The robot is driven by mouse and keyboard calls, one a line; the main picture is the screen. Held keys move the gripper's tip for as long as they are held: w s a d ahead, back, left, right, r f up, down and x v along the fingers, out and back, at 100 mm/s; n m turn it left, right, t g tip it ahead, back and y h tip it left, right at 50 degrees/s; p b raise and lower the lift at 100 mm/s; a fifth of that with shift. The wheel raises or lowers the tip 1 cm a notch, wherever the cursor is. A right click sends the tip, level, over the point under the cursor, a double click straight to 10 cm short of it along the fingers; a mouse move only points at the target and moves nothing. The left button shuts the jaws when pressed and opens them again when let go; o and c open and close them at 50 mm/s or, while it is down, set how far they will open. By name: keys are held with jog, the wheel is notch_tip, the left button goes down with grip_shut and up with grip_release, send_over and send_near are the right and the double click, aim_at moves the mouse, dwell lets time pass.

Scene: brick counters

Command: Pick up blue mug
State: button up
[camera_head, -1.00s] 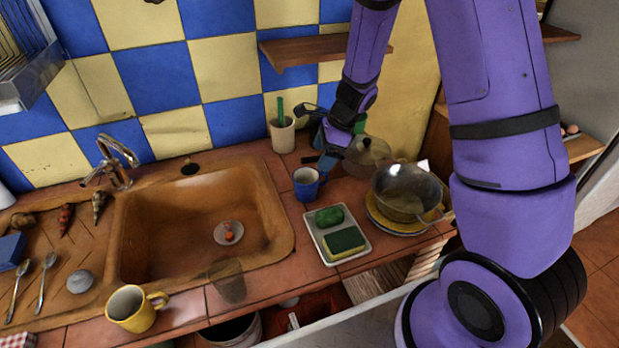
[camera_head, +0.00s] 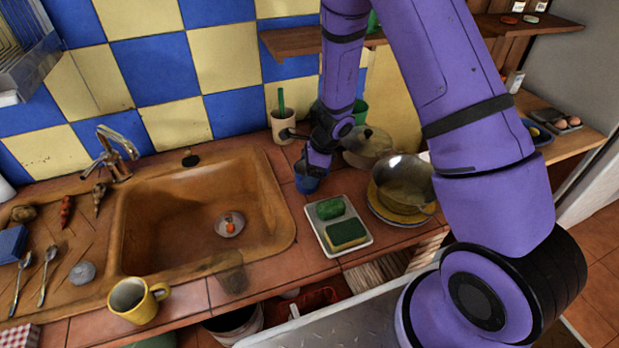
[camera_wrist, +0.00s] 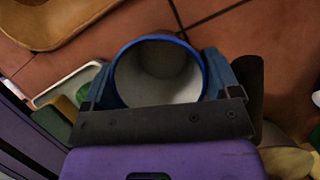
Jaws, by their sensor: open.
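The blue mug (camera_wrist: 160,42) stands on the tiled counter, its blue rim and pale inside seen from above in the wrist view. In the head view a little of the blue mug (camera_head: 306,185) shows below my gripper (camera_head: 316,170), which hides most of it. In the wrist view my gripper (camera_wrist: 158,82) is open, with one finger on each side of the mug. I cannot tell whether the fingers touch it. The mug's handle is not clearly visible.
A tray (camera_head: 328,245) with a sponge and a green item lies just in front of the mug. A pot on yellow plates (camera_head: 398,219) stands to the right, a lidded pot (camera_head: 368,150) behind. The sink (camera_head: 170,250) is left, with a yellow mug (camera_head: 137,301) nearby.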

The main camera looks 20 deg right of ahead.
jog(key=shift+a+f, duration=0.15)
jog(key=shift+f, duration=0.15)
jog(key=shift+c, duration=0.5)
jog(key=c, duration=0.6)
jog(key=shift+r, duration=0.15)
